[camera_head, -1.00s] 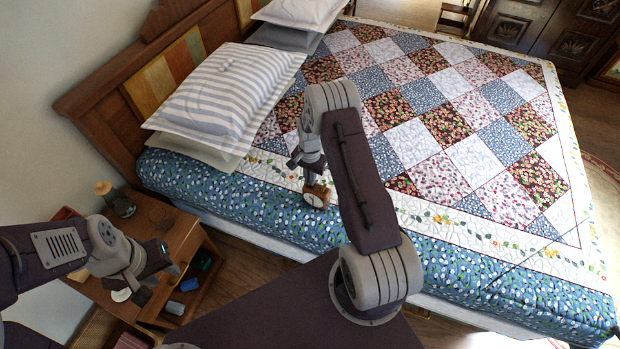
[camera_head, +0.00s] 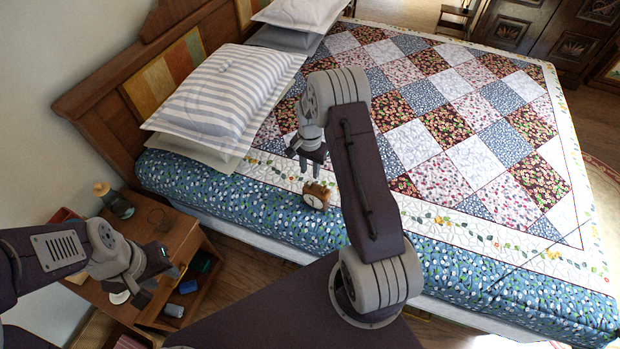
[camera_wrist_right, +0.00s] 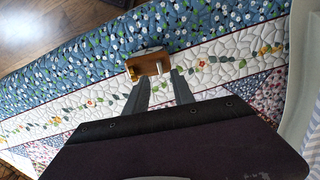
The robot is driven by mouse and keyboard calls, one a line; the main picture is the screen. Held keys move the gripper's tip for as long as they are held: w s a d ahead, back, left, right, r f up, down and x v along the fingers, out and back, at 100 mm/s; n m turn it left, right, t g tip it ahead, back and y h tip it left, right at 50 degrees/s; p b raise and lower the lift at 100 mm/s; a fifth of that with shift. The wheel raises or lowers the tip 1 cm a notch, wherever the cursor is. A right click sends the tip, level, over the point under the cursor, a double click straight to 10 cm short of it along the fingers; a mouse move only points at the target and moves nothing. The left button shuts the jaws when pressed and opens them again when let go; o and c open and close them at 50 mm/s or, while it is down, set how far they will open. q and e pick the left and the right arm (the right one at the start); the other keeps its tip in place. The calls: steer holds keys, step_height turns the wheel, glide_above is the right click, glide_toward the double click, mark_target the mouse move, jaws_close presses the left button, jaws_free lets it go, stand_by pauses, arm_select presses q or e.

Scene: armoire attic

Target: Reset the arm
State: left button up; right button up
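My right gripper (camera_head: 311,169) is open and empty above the bed's near edge. A small wooden clock (camera_head: 315,196) with a white face stands on the quilt just below it, apart from the fingers. In the right wrist view the clock (camera_wrist_right: 149,65) lies just beyond the two spread fingertips (camera_wrist_right: 160,80). My left gripper (camera_head: 160,284) is over the nightstand at the lower left; its fingers look spread with nothing between them.
The bed with a patchwork quilt (camera_head: 440,150) fills the middle and right. Striped pillows (camera_head: 215,90) lie by the wooden headboard (camera_head: 105,110).

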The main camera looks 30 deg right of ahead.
steer(key=shift+r, duration=1.65)
steer(key=shift+a, duration=0.1)
